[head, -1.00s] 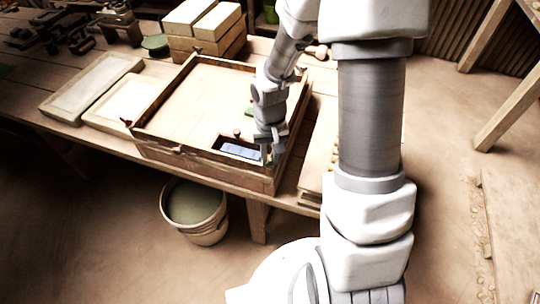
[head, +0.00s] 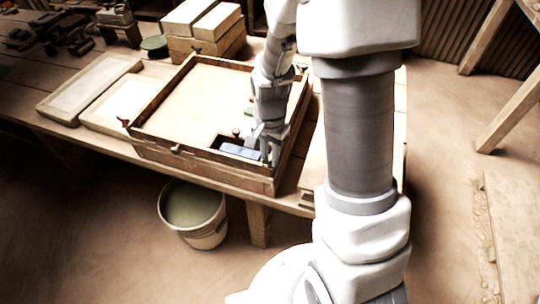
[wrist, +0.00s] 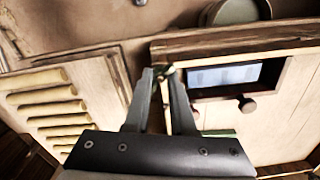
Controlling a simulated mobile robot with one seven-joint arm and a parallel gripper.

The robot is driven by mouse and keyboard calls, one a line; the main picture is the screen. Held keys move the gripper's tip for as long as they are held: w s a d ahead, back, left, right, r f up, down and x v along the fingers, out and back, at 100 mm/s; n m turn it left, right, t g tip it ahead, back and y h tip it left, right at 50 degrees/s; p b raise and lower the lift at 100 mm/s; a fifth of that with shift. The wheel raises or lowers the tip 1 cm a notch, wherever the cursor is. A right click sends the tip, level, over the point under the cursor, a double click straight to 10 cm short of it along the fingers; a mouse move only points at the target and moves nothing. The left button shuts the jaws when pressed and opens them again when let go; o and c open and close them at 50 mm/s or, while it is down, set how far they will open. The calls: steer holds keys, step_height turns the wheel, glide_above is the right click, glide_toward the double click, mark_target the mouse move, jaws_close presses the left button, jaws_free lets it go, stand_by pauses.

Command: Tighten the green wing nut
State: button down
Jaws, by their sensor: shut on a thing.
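My gripper (wrist: 168,72) points down at the near right corner of the wooden press frame (wrist: 225,42). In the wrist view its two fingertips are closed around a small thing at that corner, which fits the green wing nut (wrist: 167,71). The fingers hide most of it, so I cannot make out its wings or its angle. In the head view my gripper (head: 266,153) stands at the same corner, and the nut is hidden there. A red wing nut (head: 125,122) sits at the near left corner.
A blue display in a dark recess (wrist: 238,76) is beside the fingers, with small knobs (wrist: 247,104) close by. Rolled pieces (wrist: 45,103) lie on the other side. A bucket (head: 192,212) stands on the floor below the bench. Pale slabs (head: 92,88) lie left of the press.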

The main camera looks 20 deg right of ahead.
mark_target(270, 160)
steer(key=m+p, duration=0.1)
steer(key=m, duration=0.3)
steer(key=shift+r, duration=0.15)
steer(key=shift+m+p, duration=1.05)
steer(key=shift+m, duration=1.15)
steer(key=c, duration=0.8)
jaws_free()
steer(key=shift+o, duration=0.2)
step_height(270, 160, up, 17)
steer(key=p, duration=0.3)
